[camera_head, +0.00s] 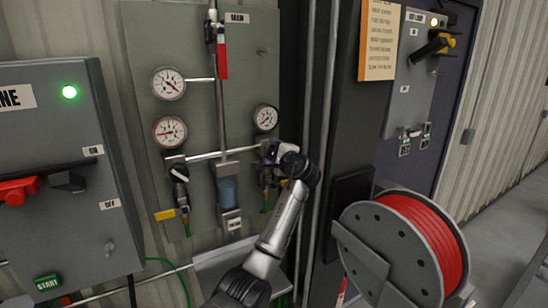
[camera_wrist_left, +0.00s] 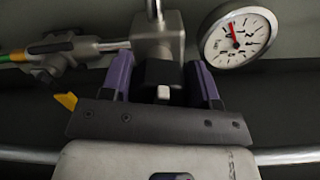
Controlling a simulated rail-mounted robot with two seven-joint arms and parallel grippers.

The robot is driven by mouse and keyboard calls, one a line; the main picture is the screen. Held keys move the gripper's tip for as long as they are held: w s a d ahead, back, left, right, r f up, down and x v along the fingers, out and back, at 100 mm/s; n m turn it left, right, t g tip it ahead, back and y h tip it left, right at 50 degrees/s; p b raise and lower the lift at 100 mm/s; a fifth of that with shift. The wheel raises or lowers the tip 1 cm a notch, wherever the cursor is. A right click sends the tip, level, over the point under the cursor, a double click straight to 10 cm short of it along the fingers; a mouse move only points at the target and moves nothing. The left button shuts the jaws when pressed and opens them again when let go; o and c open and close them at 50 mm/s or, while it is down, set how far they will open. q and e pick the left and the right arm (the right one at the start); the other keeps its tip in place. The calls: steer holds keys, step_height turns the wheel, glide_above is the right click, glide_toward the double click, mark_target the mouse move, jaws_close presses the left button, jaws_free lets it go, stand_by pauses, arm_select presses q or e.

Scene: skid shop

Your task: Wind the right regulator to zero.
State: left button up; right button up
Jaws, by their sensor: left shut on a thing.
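The right regulator's grey body (camera_wrist_left: 158,40) shows in the left wrist view, with its black knob (camera_wrist_left: 160,74) and a small white mark in front. My left gripper (camera_wrist_left: 160,82) has a purple finger on each side of the knob and is shut on it. In the head view my left gripper (camera_head: 276,153) reaches up to the right regulator on the grey panel and hides most of it. The right regulator's gauge (camera_wrist_left: 238,37) has a red needle pointing up and slightly left. It also shows in the head view (camera_head: 265,118). My right gripper is in neither view.
A left regulator (camera_head: 179,173) and two more gauges (camera_head: 168,83) sit left on the panel (camera_head: 140,30). A red-handled valve (camera_head: 221,60) hangs above. A red hose reel (camera_head: 405,245) stands to the right, and a grey switch box (camera_head: 70,165) to the left.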

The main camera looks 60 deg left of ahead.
arm_select(q)
steer(key=shift+f+n+b, duration=0.15)
steer(key=shift+n+b, duration=0.55)
steer(key=shift+n, duration=0.6)
steer(key=o, duration=0.9)
steer(key=shift+d, duration=0.1)
steer(key=shift+s+d+b, duration=0.15)
steer(key=shift+d+b, duration=0.75)
steer(key=shift+d, duration=2.55)
steer(key=shift+s+d+b, duration=0.15)
steer(key=shift+d+b, duration=0.7)
steer(key=shift+d, duration=2.55)
steer(key=shift+n, duration=0.3)
